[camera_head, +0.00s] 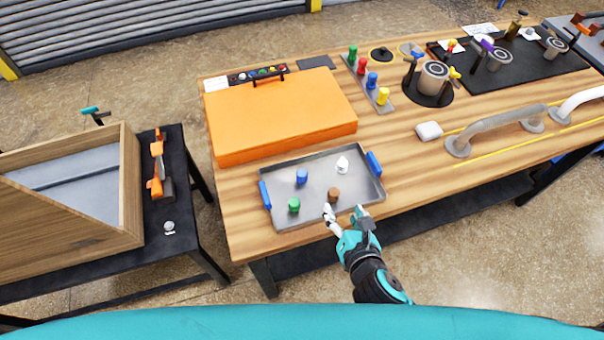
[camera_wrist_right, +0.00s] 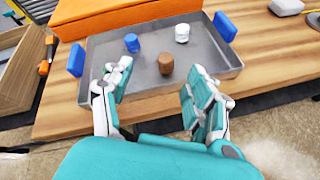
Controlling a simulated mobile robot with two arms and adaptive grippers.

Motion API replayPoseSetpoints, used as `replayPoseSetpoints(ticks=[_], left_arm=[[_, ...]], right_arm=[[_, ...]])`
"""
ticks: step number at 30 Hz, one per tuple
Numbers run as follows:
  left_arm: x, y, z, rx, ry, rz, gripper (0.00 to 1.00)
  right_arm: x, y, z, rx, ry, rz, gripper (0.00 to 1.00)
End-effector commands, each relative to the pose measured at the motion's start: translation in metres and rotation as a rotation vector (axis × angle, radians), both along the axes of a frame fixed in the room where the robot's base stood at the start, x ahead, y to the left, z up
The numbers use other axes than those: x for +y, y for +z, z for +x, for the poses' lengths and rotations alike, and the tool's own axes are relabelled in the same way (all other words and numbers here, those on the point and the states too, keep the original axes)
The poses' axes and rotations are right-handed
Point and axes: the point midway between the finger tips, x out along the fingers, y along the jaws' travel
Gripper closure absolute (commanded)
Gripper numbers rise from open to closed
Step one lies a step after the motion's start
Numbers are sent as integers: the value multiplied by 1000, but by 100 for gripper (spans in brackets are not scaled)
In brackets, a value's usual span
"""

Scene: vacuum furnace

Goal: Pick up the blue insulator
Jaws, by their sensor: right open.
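The blue insulator (camera_head: 302,176) stands in a grey metal tray (camera_head: 323,217) with blue handles. It also shows in the right wrist view (camera_wrist_right: 132,43), near the tray's left part. A green insulator (camera_head: 294,205), a brown one (camera_head: 334,195) and a white one (camera_head: 342,164) stand in the same tray. My right gripper (camera_head: 343,212) is at the tray's front edge, close to the brown insulator. In the right wrist view its fingers (camera_wrist_right: 150,92) are spread and empty, with the blue insulator beyond them. My left gripper is not in view.
An orange case (camera_head: 281,112) lies just behind the tray. A rack (camera_head: 368,85) with several coloured insulators stands further right. A white block (camera_head: 428,131) and a grey curved handle (camera_head: 490,128) lie right of the tray. A wooden box (camera_head: 125,190) stands on the dark left table.

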Motion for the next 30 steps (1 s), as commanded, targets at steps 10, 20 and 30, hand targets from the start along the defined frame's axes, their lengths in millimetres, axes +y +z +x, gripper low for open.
replayPoseSetpoints(ticks=[10, 20, 30], left_arm=[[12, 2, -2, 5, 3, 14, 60], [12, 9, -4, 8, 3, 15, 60], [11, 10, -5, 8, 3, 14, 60]], right_arm=[[40, -4, 2, -181, 318, -347, 43], [60, -30, 63, -181, 317, -345, 43], [72, -48, 100, -179, 318, -344, 43]])
